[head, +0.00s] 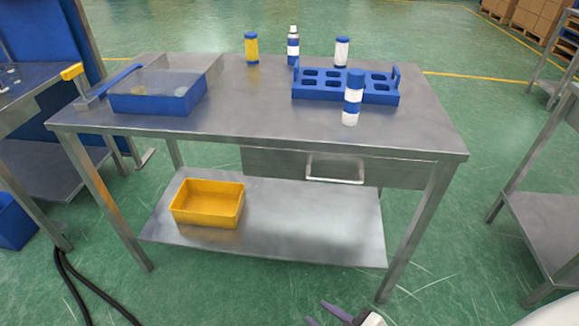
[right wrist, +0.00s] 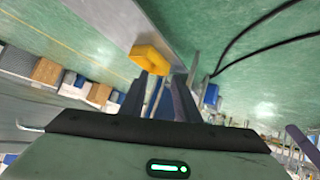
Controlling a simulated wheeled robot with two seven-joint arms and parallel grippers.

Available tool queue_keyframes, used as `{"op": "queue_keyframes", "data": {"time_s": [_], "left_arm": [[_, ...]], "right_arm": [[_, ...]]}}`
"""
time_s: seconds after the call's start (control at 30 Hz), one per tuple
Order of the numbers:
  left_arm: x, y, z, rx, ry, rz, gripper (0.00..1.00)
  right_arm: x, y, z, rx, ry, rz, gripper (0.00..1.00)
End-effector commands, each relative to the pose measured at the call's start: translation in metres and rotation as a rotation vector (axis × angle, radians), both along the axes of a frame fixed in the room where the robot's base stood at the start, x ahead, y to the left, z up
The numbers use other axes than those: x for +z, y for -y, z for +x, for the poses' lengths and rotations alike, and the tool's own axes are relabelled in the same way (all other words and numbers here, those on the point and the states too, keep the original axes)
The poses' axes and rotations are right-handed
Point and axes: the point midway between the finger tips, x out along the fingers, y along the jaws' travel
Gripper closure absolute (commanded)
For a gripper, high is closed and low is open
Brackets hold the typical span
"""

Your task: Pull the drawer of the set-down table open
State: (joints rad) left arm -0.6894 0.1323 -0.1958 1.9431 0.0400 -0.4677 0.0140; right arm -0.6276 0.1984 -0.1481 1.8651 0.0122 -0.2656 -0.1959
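The set-down table (head: 230,122) is a grey metal table in the middle of the head view. Its drawer (head: 275,163) sits under the right part of the tabletop, and its front looks flush, so it appears closed. A pale bar handle (head: 335,181) stands out from the drawer front. My right gripper (head: 317,311) shows at the bottom edge of the head view, in front of the table and well below the handle, apart from it. In the right wrist view its two dark fingers (right wrist: 158,95) are spread with nothing between them. My left gripper is in neither view.
A yellow bin (head: 207,222) stands on the lower shelf (head: 310,225). On top are a blue rack (head: 345,98), a blue-fronted tray (head: 155,104) and several cans, one white and blue (head: 352,98) near the front. Green floor is clear before the table.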

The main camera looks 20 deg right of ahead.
Motion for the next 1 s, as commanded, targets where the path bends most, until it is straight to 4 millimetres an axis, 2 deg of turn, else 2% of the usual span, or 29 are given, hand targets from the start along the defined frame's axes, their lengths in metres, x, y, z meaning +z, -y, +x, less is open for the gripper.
{"op": "queue_keyframes", "data": {"time_s": [0.03, 0.1, 0.2, 0.3, 0.4, 0.5, 0.67, 1.0], "left_arm": [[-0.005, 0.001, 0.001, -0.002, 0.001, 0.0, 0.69], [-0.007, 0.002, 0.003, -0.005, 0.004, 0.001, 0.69], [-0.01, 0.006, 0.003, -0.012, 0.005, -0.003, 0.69], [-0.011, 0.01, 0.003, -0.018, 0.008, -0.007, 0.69], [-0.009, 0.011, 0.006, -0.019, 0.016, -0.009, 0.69], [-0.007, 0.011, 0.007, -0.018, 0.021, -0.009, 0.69], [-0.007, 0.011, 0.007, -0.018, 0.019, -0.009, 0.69], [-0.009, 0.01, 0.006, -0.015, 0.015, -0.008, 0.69]], "right_arm": [[0.005, 0.029, 0.025, 0.066, 0.112, -0.137, 0.71], [0.027, 0.066, 0.059, 0.163, 0.289, -0.354, 0.71], [0.066, 0.111, 0.098, 0.277, 0.523, -0.671, 0.71], [0.106, 0.143, 0.122, 0.352, 0.711, -0.947, 0.71], [0.135, 0.16, 0.134, 0.388, 0.835, -1.139, 0.71], [0.151, 0.168, 0.14, 0.402, 0.896, -1.238, 0.71], [0.158, 0.165, 0.157, 0.403, 0.914, -1.263, 0.71], [0.165, 0.15, 0.216, 0.402, 0.912, -1.259, 0.71]]}}
